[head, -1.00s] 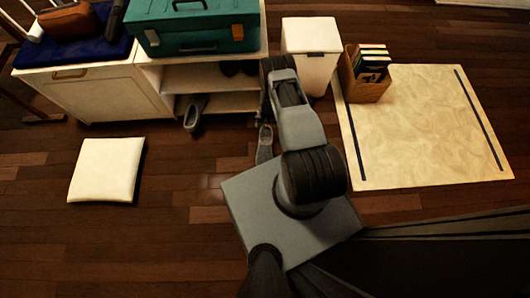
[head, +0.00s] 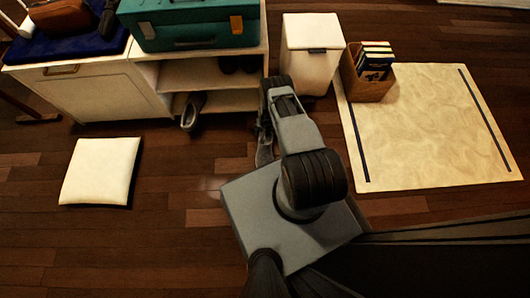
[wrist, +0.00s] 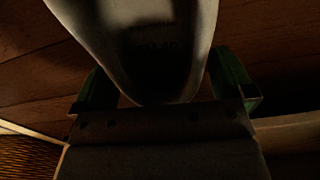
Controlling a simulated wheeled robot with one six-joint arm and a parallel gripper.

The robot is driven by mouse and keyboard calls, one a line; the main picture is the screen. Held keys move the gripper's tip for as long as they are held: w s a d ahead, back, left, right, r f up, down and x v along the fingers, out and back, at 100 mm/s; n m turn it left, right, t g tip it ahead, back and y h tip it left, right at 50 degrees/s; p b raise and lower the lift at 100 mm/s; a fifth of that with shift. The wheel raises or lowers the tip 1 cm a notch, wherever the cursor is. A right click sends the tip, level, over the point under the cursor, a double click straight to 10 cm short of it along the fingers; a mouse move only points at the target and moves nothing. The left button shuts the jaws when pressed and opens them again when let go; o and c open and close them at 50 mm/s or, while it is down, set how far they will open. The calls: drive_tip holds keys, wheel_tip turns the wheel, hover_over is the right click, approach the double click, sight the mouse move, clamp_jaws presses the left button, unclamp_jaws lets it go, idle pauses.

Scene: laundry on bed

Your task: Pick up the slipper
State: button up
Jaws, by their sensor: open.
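A grey slipper (head: 264,155) lies on the wooden floor just in front of the shelf unit, beside my arm. Its far end is hidden by my gripper (head: 263,128) in the head view. In the wrist view the pale slipper (wrist: 150,45) fills the top middle, with its rounded end pointing at the gripper's palm. My gripper (wrist: 165,85) is open, with one green finger on each side of that end. I cannot tell whether the fingers touch it.
A cream mat (head: 430,130) holds a wooden box (head: 368,87) of books. A white cushion (head: 100,171) lies left on otherwise clear floor.

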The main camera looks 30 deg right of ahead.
drive_tip(key=c, duration=1)
drive_tip(key=shift+r, duration=0.15)
